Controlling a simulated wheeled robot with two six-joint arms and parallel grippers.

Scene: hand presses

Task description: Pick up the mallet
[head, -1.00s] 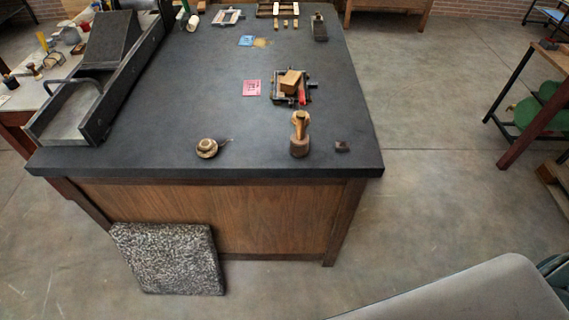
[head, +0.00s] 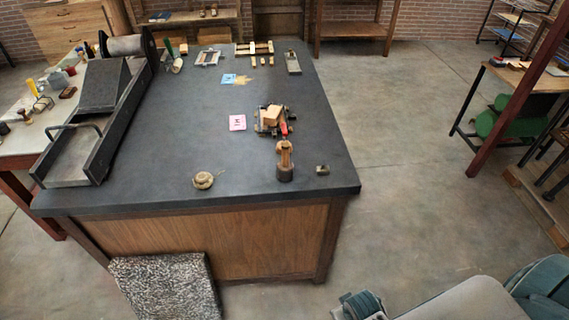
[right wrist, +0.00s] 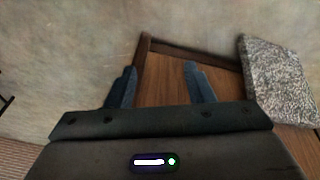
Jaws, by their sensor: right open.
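What looks like the mallet (head: 284,162) stands upright near the table's front right corner in the head view, with a dark round head below and a lighter wooden handle above. My right gripper (right wrist: 160,86) is open and empty in the right wrist view, with its two blue-grey fingers apart over the floor and the wooden side of the table. Part of it shows at the bottom edge of the head view, in front of and below the tabletop, well apart from the mallet. The mallet is not in the right wrist view. My left gripper is not in view.
On the dark tabletop (head: 150,190), a small round object (head: 203,180) lies left of the mallet and a small block (head: 322,169) lies right of it. A frame with a wooden block (head: 273,115) is behind. A speckled slab (head: 165,288) leans against the table's front.

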